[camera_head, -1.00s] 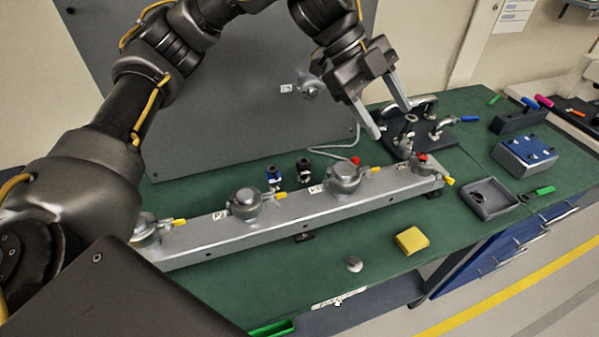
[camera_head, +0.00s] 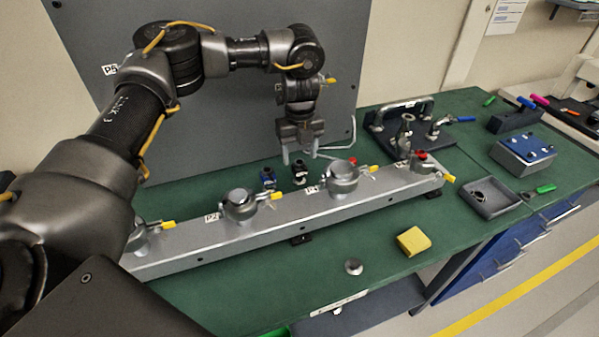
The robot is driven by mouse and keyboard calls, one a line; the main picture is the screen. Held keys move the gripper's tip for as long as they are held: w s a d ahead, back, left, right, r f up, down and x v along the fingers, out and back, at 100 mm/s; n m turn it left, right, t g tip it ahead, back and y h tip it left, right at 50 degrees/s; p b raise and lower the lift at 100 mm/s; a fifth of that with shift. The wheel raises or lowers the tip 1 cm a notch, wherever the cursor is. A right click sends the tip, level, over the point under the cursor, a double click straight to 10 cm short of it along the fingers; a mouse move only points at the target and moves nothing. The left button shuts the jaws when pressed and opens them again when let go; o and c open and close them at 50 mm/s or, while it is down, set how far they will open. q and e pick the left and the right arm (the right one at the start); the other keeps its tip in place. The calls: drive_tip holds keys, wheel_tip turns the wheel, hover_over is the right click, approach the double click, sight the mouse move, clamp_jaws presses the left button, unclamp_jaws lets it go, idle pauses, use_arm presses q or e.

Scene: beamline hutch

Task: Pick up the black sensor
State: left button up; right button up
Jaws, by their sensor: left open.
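The black sensor (camera_head: 300,174) is a small dark upright piece on the green bench, just behind the long grey rail (camera_head: 290,217). My left gripper (camera_head: 300,156) points down with its two fingers apart. In the picture its fingertips lie just above the black sensor; nothing shows between them. Whether the fingertips are level with the sensor's top or higher, I cannot tell. My right gripper is not in view.
A similar blue sensor (camera_head: 267,179) stands just left of the black one. The rail carries several round grey fittings with yellow handles. A grey panel (camera_head: 190,120) rises behind. A yellow block (camera_head: 413,241) and a metal knob (camera_head: 354,267) lie in front.

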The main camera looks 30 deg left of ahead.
sight(299, 171)
use_arm(q)
drive_tip(key=shift+f, duration=0.85)
drive_tip(key=shift+a+f+p, duration=0.1)
drive_tip(key=shift+f+p, duration=0.25)
drive_tip(key=shift+p, duration=0.05)
wheel_tip(299, 171, down, 4)
drive_tip(key=shift+r+p, duration=0.2)
drive_tip(key=shift+p, duration=0.55)
drive_tip(key=shift+w+f, duration=0.1)
drive_tip(key=shift+f, duration=0.35)
drive_tip(key=c, duration=1.2)
